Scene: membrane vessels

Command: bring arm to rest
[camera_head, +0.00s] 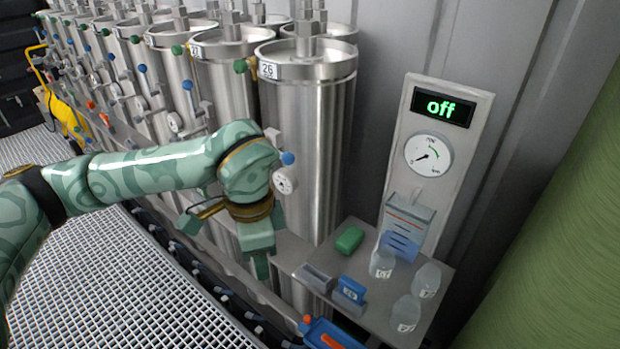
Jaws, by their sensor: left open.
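My left arm (150,172) comes in from the left, its green patterned links stretched out at about the height of the vessels' middle. My left gripper (262,268) points down in front of the steel vessel marked 26 (310,130), to the left of the small shelf. Its jaws are open and seen partly edge-on, and nothing shows between them. My right gripper is not in view.
A row of steel vessels with valves runs to the back left. A shelf (388,318) holds a green block (349,239), a blue box (351,289) and several clear containers. A panel (455,165) reads "off". The grating floor (130,290) is clear.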

